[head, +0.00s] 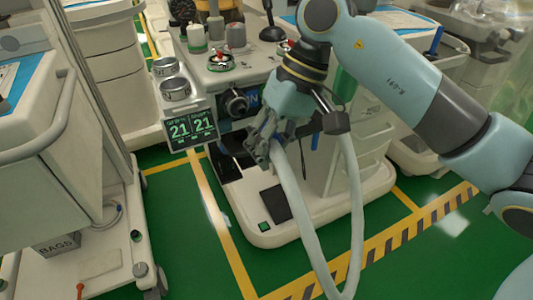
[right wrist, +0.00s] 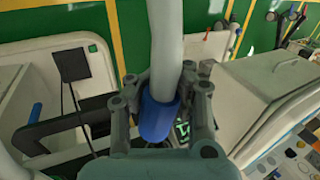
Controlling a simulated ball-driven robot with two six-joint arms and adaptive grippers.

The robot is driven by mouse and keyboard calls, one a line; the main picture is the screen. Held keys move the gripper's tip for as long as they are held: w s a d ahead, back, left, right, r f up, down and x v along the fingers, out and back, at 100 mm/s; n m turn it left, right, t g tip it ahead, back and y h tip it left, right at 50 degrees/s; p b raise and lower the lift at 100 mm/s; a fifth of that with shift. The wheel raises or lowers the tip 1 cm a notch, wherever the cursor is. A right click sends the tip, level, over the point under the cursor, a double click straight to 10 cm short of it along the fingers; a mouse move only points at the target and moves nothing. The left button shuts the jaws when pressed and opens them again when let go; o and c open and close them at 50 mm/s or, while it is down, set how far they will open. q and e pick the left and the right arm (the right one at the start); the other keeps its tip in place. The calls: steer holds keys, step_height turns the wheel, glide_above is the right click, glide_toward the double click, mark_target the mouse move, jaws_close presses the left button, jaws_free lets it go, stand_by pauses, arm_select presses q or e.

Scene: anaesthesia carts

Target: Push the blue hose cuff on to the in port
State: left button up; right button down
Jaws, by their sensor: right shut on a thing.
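My right gripper (head: 264,146) is shut on the blue hose cuff (right wrist: 159,118), which sits between its fingers in the right wrist view. In the head view the fingers hide most of the cuff. The pale hose (head: 307,215) runs down from the cuff and loops back up on the right. The dark round port (head: 236,103) sticks out of the cart's front, up and left of the gripper, beside a partly hidden blue label (head: 253,97). The cuff appears apart from this port. My left gripper is not in view.
A monitor reading 21 and 21 (head: 192,129) hangs left of the port. Metal canisters (head: 175,89) stand above it. The cart's white base (head: 300,222) lies below. Another cart (head: 65,120) is at the left, with green floor (head: 195,245) between.

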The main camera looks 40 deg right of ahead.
arm_select(q)
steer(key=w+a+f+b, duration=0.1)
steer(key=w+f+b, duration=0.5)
steer(key=b, duration=0.4)
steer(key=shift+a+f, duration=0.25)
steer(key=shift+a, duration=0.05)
arm_select(e)
steer(key=shift+w+d+f+n+y, duration=0.1)
steer(key=shift+w+f+n+y, duration=0.2)
steer(key=shift+w, duration=0.65)
steer(key=shift+w+d+f+n+y, duration=0.1)
steer(key=shift+w+n+y, duration=0.3)
steer(key=shift+w, duration=0.5)
steer(key=shift+w+d+f+n+y, duration=0.1)
steer(key=shift+w+f+n+y, duration=0.1)
steer(key=shift+w+y, duration=0.55)
steer(key=shift+w+r+h, duration=0.1)
steer(key=shift+w+h, duration=0.1)
steer(key=shift+h, duration=0.05)
arm_select(q)
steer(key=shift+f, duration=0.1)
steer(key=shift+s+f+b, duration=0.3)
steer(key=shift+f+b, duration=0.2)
steer(key=shift+b, duration=0.2)
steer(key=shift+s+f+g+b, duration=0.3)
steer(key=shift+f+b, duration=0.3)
